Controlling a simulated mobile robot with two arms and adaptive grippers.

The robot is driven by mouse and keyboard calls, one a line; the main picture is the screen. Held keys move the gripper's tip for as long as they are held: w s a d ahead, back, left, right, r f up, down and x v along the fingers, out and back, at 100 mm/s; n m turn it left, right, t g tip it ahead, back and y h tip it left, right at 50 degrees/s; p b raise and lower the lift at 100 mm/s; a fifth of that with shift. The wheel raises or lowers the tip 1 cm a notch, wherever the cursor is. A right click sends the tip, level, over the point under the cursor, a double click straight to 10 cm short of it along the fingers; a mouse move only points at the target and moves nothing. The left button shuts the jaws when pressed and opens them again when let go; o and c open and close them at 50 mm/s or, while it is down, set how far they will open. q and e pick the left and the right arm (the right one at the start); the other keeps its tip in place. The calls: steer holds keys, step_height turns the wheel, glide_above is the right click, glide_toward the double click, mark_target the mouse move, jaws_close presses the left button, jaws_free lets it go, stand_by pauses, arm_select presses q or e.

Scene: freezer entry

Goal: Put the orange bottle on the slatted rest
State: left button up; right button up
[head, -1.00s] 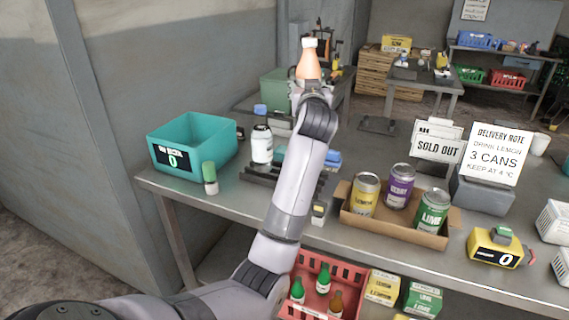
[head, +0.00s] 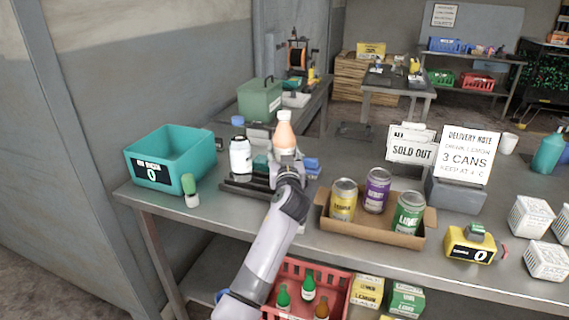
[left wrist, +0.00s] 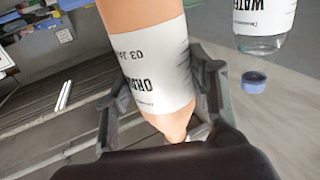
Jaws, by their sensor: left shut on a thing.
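The orange bottle (head: 285,137) is upright in my left gripper (head: 286,160), its white cap on top. The left wrist view shows the orange bottle (left wrist: 150,70) upside down in the picture, with a white label, between the two fingers of the left gripper (left wrist: 160,115). The dark slatted rest (head: 243,187) lies on the bench, partly behind my left arm; its dark slats (left wrist: 50,135) show in the left wrist view. The bottle's base is hidden behind the gripper in the head view, so I cannot tell whether it touches the rest. My right gripper is not in view.
A white-labelled water bottle (head: 240,155) with a blue cap stands close to the left. A green-capped small bottle (head: 190,191) and a teal bin (head: 200,152) are farther left. A carton of cans (head: 385,232) is to the right.

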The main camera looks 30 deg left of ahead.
arm_select(q)
step_height(320, 180, down, 2)
steer(key=shift+f, duration=0.6)
steer(key=o, duration=1.7)
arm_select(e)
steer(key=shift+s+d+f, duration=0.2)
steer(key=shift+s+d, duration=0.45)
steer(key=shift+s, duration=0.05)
arm_select(q)
steer(key=shift+d, duration=0.1)
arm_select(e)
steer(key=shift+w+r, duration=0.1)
arm_select(q)
steer(key=b+v, duration=0.2)
steer(key=v, duration=1)
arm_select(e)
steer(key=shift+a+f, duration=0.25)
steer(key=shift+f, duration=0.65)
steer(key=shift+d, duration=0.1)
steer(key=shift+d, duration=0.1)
